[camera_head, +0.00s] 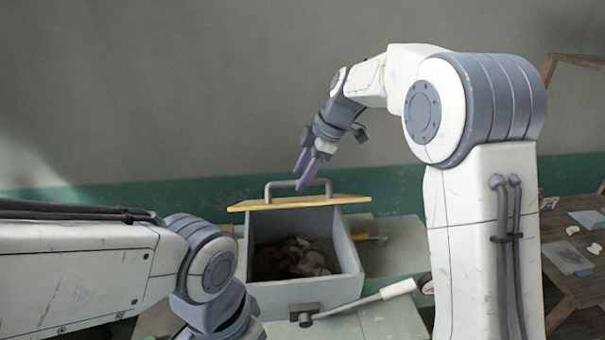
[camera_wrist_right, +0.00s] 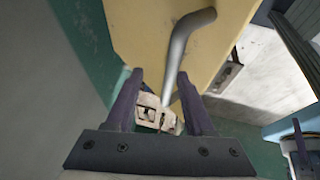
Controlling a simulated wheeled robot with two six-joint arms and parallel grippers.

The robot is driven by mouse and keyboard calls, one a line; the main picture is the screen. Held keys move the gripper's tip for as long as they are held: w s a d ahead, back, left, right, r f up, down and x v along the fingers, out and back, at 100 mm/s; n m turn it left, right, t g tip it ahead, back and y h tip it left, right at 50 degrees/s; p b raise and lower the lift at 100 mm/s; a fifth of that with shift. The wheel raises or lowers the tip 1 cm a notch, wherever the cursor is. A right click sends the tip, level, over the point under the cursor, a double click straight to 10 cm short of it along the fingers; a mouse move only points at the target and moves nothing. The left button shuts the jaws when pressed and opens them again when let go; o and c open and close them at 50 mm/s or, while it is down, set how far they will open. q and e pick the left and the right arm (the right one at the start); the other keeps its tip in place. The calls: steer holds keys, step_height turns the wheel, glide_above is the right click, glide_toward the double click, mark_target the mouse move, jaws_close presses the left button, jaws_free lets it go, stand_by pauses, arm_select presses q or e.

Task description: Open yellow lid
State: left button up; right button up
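The yellow lid (camera_head: 300,202) is raised at the back of a grey box (camera_head: 306,292), seen almost edge-on in the head view, and the box's inside shows. Its grey bar handle (camera_head: 298,184) stands on its upper side. My right gripper (camera_head: 306,172) is just above the handle, fingers apart. In the right wrist view the lid (camera_wrist_right: 150,40) fills the top middle, and the handle (camera_wrist_right: 178,55) reaches down towards the space between the open fingers (camera_wrist_right: 160,95); I cannot tell whether they touch. A purple finger-like part (camera_wrist_right: 300,142), apparently my left gripper, shows at the right edge there.
Brown clay scraps (camera_head: 292,260) lie inside the box. A wooden shelf (camera_head: 572,285) with small pieces stands at the right. A wall with a green band (camera_head: 100,196) is close behind the box.

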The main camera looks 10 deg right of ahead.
steer(key=shift+r, duration=0.1)
steer(key=shift+d+r, duration=0.1)
steer(key=shift+r, duration=0.05)
steer(key=b+v, duration=0.2)
steer(key=v, duration=0.8)
steer(key=shift+b, duration=0.4)
